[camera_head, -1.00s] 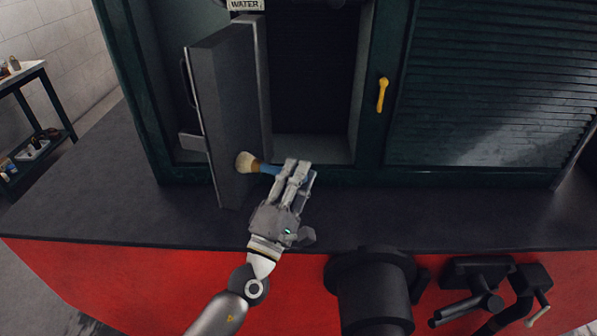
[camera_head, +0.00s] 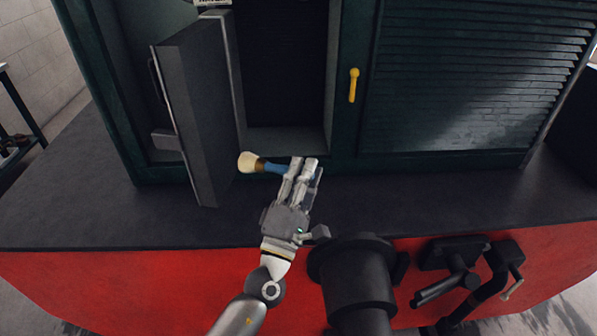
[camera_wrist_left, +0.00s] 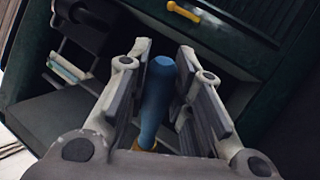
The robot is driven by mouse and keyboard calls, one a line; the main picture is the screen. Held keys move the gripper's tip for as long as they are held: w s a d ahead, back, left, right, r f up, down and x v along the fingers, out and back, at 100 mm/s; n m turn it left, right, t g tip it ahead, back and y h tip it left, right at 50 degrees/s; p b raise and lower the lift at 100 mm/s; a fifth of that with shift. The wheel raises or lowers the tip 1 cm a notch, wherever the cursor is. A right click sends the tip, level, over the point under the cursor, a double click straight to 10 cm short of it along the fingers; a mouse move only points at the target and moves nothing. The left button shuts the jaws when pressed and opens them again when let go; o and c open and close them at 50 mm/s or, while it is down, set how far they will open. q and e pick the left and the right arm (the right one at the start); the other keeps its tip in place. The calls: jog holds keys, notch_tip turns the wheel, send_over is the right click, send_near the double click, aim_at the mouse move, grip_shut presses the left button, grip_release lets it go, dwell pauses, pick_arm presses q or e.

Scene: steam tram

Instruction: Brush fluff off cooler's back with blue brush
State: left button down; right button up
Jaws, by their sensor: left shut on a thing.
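My left gripper (camera_head: 303,168) is shut on the blue handle of a brush (camera_head: 276,168). The brush's pale bristles point left, close to the lower right edge of an upright dark grey panel (camera_head: 190,110); I cannot tell whether they touch it. The panel has a handle on its left and stands out from a dark green cabinet; it may be the cooler, but I cannot be sure. No fluff can be made out. In the left wrist view the blue brush handle (camera_wrist_left: 157,95) lies between the fingers. My right gripper is not in view.
The dark green cabinet (camera_head: 342,90) has an open compartment, a yellow handle (camera_head: 353,86) and a louvred panel (camera_head: 470,80). A black cylinder (camera_head: 355,270) and black fittings (camera_head: 455,265) stand at the front, by the red side. The dark ledge is otherwise clear.

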pick_arm(q)
jog(key=shift+s+d, duration=0.2)
jog(key=shift+d, duration=0.55)
jog(key=shift+s+d, duration=0.15)
jog(key=shift+d, duration=0.55)
